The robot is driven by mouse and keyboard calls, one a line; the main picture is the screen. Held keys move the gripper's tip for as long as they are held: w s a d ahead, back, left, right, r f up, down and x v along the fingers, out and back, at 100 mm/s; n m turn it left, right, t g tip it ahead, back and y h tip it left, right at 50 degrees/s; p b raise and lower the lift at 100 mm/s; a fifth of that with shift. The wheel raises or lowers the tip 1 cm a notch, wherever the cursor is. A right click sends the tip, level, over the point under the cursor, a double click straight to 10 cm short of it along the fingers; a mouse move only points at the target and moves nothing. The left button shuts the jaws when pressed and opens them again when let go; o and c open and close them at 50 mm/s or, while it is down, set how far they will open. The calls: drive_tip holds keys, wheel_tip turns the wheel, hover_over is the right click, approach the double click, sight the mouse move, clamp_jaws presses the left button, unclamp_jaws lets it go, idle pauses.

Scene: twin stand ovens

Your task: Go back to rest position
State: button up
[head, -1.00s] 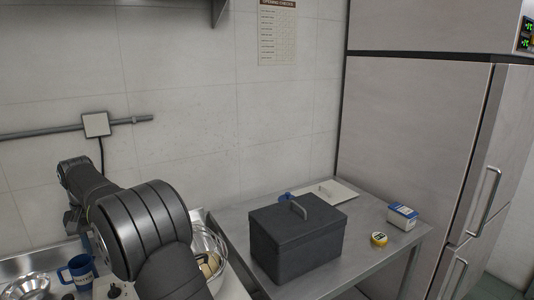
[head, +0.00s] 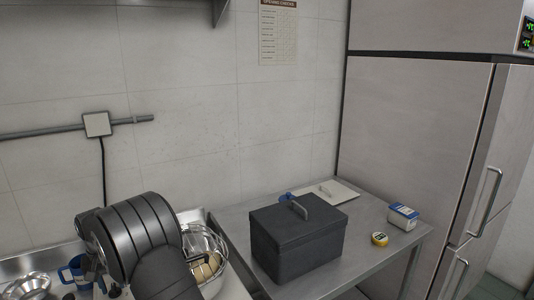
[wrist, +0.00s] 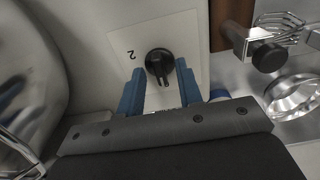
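My gripper (wrist: 159,78) shows in the wrist view with two blue fingers spread apart, and nothing is held between them. A black round knob (wrist: 160,62) on a white plate marked "2" (wrist: 125,35) lies just beyond the fingertips, in line with the gap. I cannot tell how far the fingers are from it.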

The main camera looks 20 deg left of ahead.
drive_tip(key=shift+f+m, duration=0.15)
drive_tip(key=shift+m, duration=0.55)
drive_tip(key=m, duration=0.4)
drive_tip(key=shift+m, duration=0.4)
drive_tip(key=m, duration=0.5)
drive_tip(key=shift+m, duration=0.4)
drive_tip(key=shift+r, duration=0.75)
drive_tip(key=s+d+r+n+t+y, duration=0.1)
drive_tip(key=s+d+r+n+t, duration=0.15)
drive_tip(key=r+n, duration=0.35)
drive_tip(key=s+d+r+n+t+y, duration=0.15)
drive_tip(key=s+r+n, duration=0.25)
drive_tip(key=r, duration=0.5)
drive_tip(key=x, duration=1.8)
drive_tip(key=shift+d, duration=0.1)
drive_tip(key=shift+c, duration=0.4)
